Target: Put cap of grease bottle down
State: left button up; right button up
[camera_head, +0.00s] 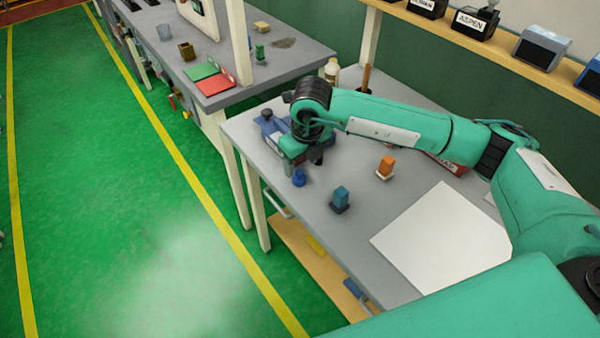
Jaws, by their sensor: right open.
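My right gripper (303,162) is over the left end of the grey table, pointing down, with its jaws open. A small dark blue piece (299,178), which looks like the cap, is on the table just below and beside the fingers. I cannot tell whether a finger touches it. A blue item with a dark knob (267,121) stands behind the gripper, partly hidden by the wrist. A pale bottle (331,72) stands farther back behind the arm; I cannot tell if it is the grease bottle. My left gripper is not in view.
A blue block (341,198) and an orange block (386,166) stand on small bases on the table (330,240). A white sheet (442,238) lies at the right. A second bench (275,68) with red and green items stands behind. Clear tabletop lies left of the sheet.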

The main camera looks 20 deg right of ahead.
aim_at(304, 182)
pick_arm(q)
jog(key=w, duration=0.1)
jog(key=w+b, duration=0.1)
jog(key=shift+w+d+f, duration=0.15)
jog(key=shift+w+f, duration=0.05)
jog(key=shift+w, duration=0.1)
pick_arm(e)
notch_tip(304, 182, up, 7)
jog(key=s, duration=0.1)
jog(key=shift+d, duration=0.15)
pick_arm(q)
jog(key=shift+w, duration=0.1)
